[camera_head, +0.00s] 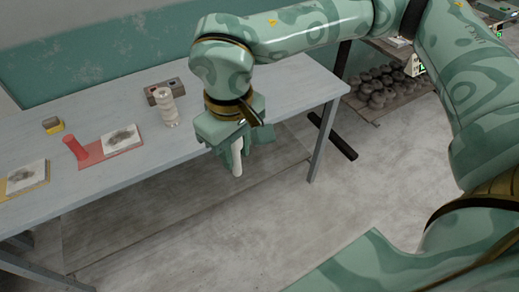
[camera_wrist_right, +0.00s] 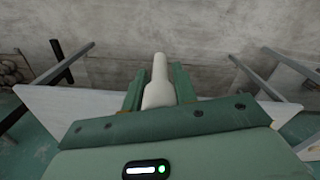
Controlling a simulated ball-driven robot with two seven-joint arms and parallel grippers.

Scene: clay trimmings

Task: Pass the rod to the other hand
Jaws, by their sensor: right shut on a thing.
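A smooth off-white rod (camera_head: 237,160) is held in my right gripper (camera_head: 240,153) in front of the table's front edge. It points down and hangs apart from the table, over the floor. The rod (camera_wrist_right: 158,82) also shows in the right wrist view, between the two green fingers of my right gripper (camera_wrist_right: 158,92), which are shut on it. Its end reaches past the fingertips and its other end is hidden by the gripper body. My left gripper is in neither view.
Dark round lumps (camera_head: 385,88) lie on a low shelf behind. Floor in front is clear.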

